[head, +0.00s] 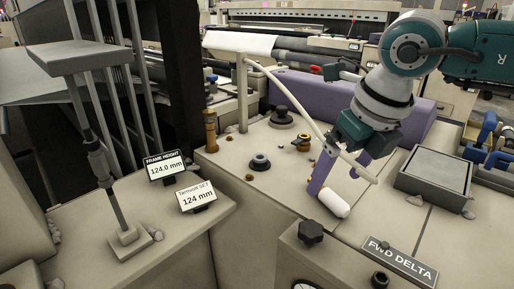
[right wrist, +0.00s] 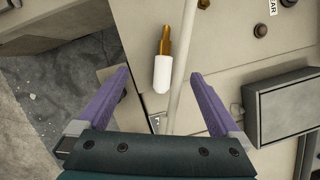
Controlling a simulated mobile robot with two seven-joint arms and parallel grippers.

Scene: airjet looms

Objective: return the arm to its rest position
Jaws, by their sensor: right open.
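My right arm (head: 385,95) comes in from the upper right in the head view, over the loom's machine top. Its gripper (head: 334,182) points down with its two purple fingers spread apart. The right wrist view shows nothing gripped between the fingers. A white-capped part with a brass end (right wrist: 163,68) lies beyond the fingertips in that view; its white cap (head: 333,203) shows beside the fingers in the head view. A pale curved rod (head: 300,97) runs from a post toward the gripper and passes beneath it. My left gripper is in neither view.
A grey raised box (head: 435,178) stands right of the gripper. A long purple block (head: 300,92) lies behind it. Brass fittings (head: 302,142) and dark knobs (head: 283,116) stand on the machine top. Two display signs (head: 196,196) stand at left, near an upright post (head: 105,165).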

